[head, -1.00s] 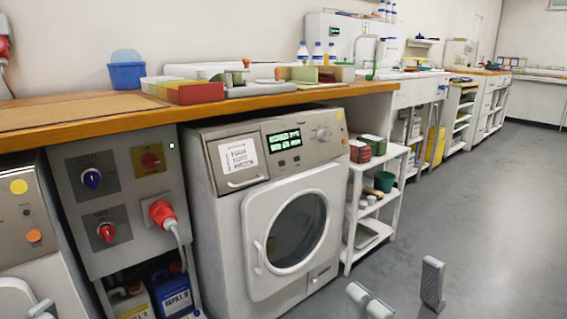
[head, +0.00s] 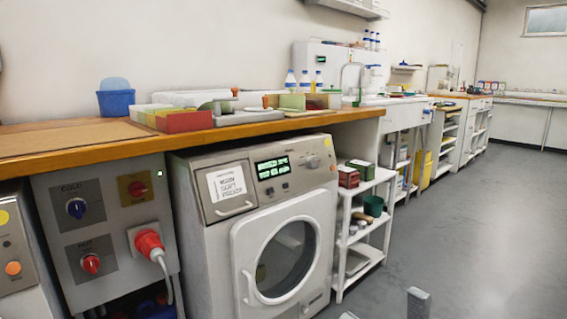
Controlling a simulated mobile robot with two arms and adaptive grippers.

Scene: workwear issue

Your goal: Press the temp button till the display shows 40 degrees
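The washing machine (head: 190,185) stands under the wooden counter with its round door shut. Its green-lit display (head: 272,168) on the front panel shows two lines of text, too small to read. Small buttons (head: 285,186) sit just below the display; I cannot read which is the temp button. A round knob (head: 313,162) is to the right of the display. My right gripper (head: 384,308) shows only by its fingertips at the bottom edge, spread apart and empty, well in front of and to the right of the machine. My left gripper is out of view.
A grey switch box (head: 110,195) with knobs and a red plug (head: 148,242) stands left of the machine. A white shelf trolley (head: 342,235) stands on its right. Trays and a blue bin (head: 116,103) are on the counter (head: 60,135). The floor at right is clear.

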